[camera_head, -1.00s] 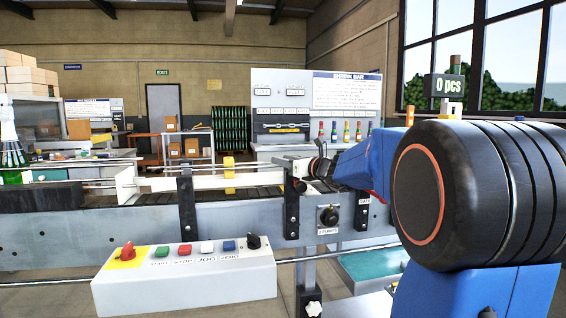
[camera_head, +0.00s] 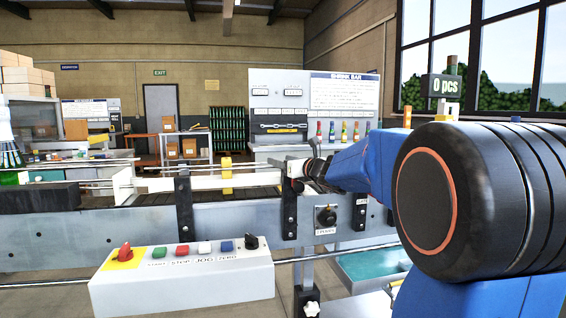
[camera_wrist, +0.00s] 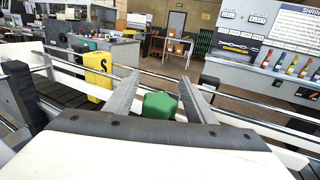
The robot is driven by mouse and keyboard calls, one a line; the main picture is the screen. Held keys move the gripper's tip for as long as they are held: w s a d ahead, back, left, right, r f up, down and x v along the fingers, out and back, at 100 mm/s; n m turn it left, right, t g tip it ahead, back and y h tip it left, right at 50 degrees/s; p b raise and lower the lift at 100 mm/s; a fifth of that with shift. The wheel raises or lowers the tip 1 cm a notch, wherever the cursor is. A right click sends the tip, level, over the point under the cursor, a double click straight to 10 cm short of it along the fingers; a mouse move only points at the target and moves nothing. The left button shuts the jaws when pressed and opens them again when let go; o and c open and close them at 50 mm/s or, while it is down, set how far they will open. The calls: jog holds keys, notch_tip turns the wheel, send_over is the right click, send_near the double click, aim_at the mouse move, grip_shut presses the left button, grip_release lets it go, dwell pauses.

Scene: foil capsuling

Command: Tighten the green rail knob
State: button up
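The green rail knob (camera_wrist: 160,105) shows in the wrist view, low between the two grey fingers of my gripper (camera_wrist: 160,77). The fingers are spread, one on each side of the knob, with visible gaps, so my gripper is open. Whether the knob lies at the depth of the fingertips is hard to tell. In the head view my gripper (camera_head: 304,177) is small and dark at the right end of the conveyor rails, partly hidden by my blue arm. I cannot make out the green knob in that view.
A yellow block marked S (camera_wrist: 98,84) stands on the conveyor, left of my fingers. Metal guide rails (camera_head: 150,181) run along the belt. A control box (camera_head: 185,284) with coloured buttons sits in front. A panel labelled SHRINK BAR (camera_head: 315,105) stands behind.

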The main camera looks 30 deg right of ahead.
jog(key=shift+s, duration=0.1)
jog(key=s, duration=0.5)
jog(key=s+d, duration=0.1)
jog(key=s, duration=1.1)
jog(key=shift+d, duration=0.25)
jog(key=shift+w+d+r+n+y, duration=0.2)
jog(key=shift+w+d+n+y, duration=0.1)
jog(key=shift+w+y, duration=0.15)
jog(key=w+d+n+g+y, duration=0.2)
jog(key=d+n+g+y, duration=0.2)
jog(key=d+n+y, duration=0.4)
jog(key=w+a+m+y, duration=0.1)
jog(key=w+a, duration=1.1)
jog(key=w, duration=0.1)
jog(key=shift+w+a+f, duration=0.15)
jog(key=shift+w+f, duration=0.05)
jog(key=shift+f, duration=0.2)
jog(key=shift+m, duration=0.3)
jog(key=c, duration=1)
